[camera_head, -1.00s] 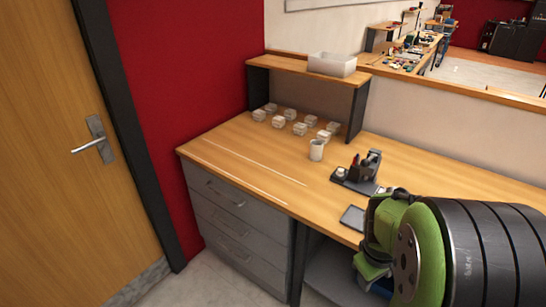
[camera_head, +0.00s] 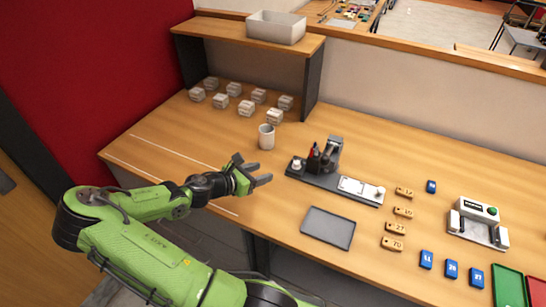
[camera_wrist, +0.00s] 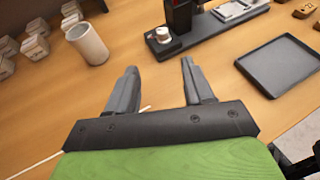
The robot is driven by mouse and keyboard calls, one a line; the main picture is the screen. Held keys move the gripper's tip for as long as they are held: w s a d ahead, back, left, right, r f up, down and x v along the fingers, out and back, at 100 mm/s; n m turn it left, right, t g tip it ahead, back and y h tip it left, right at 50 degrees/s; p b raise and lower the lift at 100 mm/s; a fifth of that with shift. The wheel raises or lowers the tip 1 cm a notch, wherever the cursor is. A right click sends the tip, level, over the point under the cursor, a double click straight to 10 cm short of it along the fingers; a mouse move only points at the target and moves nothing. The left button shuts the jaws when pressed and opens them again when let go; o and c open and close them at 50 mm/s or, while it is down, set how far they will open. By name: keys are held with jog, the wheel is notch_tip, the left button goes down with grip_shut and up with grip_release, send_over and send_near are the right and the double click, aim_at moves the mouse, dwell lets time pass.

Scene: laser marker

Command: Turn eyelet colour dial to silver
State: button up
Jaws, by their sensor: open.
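My gripper (camera_head: 262,174) is open and empty, above the desk just left of a dark station. In the wrist view its two fingers (camera_wrist: 157,88) point toward that station, with only bare desk between them. The dark base plate (camera_head: 325,184) carries a dark upright device, a red-and-black item and a small pale round knob (camera_head: 297,164). The knob also shows in the wrist view (camera_wrist: 163,36). I cannot tell which part is the eyelet colour dial, and no silver marking is readable.
A white cup (camera_head: 266,137) stands behind my gripper. A dark tray (camera_head: 328,228) lies to its right. Several pale blocks (camera_head: 246,107) sit under the shelf. Wooden tags (camera_head: 404,212), blue tags (camera_head: 451,269), a grey-white device (camera_head: 478,222) and a green tray (camera_head: 509,288) lie farther right.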

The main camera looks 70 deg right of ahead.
aim_at(294, 164)
jog(key=b+x, duration=0.1)
jog(key=x, duration=1.4)
jog(key=shift+s+f+b, duration=0.1)
jog(key=shift+s+b, duration=0.1)
jog(key=shift+b, duration=0.15)
jog(key=shift+c, duration=0.3)
jog(key=shift+a, duration=0.1)
grip_shut()
